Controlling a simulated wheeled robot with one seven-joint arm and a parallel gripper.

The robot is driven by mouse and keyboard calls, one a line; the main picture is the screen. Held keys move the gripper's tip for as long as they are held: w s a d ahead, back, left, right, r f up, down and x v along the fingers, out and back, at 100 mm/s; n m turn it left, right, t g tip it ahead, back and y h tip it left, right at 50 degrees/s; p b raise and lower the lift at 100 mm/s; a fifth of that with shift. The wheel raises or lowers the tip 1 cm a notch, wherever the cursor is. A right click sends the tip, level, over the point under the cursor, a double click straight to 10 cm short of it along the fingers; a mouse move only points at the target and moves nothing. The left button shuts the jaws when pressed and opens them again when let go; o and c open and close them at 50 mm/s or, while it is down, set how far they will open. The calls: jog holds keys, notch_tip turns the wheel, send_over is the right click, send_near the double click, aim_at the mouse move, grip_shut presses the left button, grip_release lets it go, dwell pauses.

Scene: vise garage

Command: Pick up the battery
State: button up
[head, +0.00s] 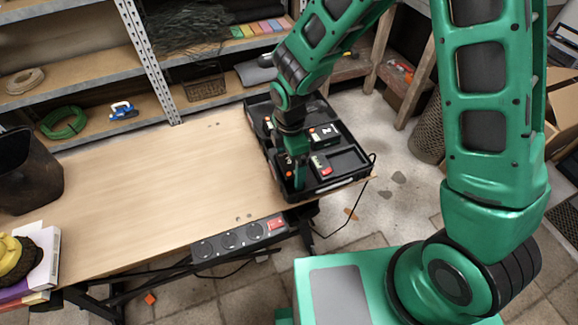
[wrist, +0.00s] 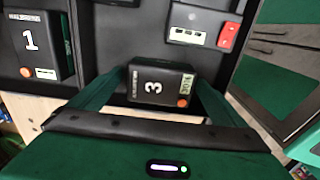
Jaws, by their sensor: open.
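A black battery marked 3 (wrist: 160,84), with an orange dot and a green-and-white label, sits in the black tray (head: 345,178). My gripper (head: 297,178) points down over the tray's near left part. In the wrist view its green fingers are open, one on each side of battery 3. I cannot tell whether they touch it. In the head view my gripper mostly hides this battery. Another black battery marked 1 (wrist: 32,44) is at the left of the wrist view. A black battery with a red end (wrist: 203,27) lies to the upper right; it also shows in the head view (head: 321,165).
Another battery with a white label (head: 323,134) lies farther back in the tray. The tray is at the right end of a wooden workbench (head: 150,190), whose middle is clear. A power strip (head: 235,237) runs along the front edge. Shelves (head: 75,72) stand behind.

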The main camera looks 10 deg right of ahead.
jog(key=shift+f, duration=0.2)
jog(key=c, duration=1.5)
jog(key=shift+r, duration=0.1)
